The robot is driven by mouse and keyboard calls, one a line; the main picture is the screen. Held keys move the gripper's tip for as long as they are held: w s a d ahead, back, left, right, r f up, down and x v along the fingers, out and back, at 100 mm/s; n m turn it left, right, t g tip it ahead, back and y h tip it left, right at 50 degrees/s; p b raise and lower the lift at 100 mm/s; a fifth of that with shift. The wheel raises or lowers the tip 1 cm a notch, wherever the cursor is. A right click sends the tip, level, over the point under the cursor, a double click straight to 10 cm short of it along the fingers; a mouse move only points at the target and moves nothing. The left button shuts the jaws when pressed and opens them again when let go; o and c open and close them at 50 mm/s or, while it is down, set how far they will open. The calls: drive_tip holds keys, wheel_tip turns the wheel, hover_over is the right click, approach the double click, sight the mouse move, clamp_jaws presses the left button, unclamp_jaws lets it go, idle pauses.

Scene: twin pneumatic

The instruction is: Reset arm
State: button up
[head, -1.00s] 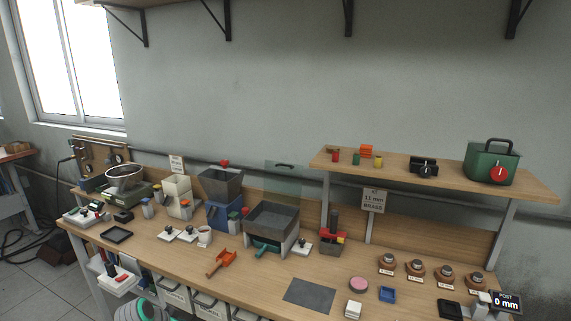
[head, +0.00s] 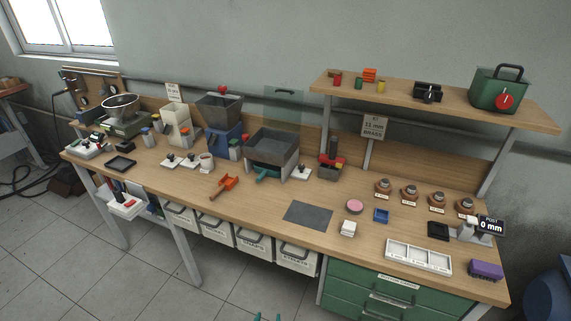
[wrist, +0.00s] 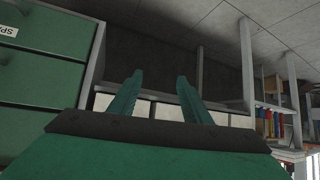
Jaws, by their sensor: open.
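My gripper (wrist: 157,95) shows in the wrist view as two green fingers standing apart with nothing between them. It is open and empty. In the wrist view it points toward the underside of the bench, with the green drawers (wrist: 45,75) at the left. In the head view only the green fingertips (head: 267,317) show at the bottom edge, in front of the bench and below its top. The rest of the arm is out of the head view.
A shelf (head: 440,100) holds a green box (head: 497,90). The floor (head: 150,285) in front is clear.

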drive_tip(key=s+d+r+n+t+y, duration=0.1)
drive_tip(key=s+d+r, duration=0.2)
drive_tip(key=s, duration=0.7)
drive_tip(key=s+d+r+n+t, duration=0.1)
drive_tip(key=s+d+r, duration=0.1)
drive_tip(key=s, duration=0.8)
drive_tip(key=s+r+t, duration=0.1)
drive_tip(key=s+r, duration=0.6)
drive_tip(key=r, duration=0.2)
drive_tip(key=s+d+r+m+t, duration=0.1)
drive_tip(key=s+r+t, duration=0.1)
drive_tip(key=s+r, duration=0.5)
wheel_tip(320, 180, up, 3)
drive_tip(key=shift+s+f, duration=0.1)
drive_tip(key=shift+s, duration=0.05)
drive_tip(key=c, duration=0.3)
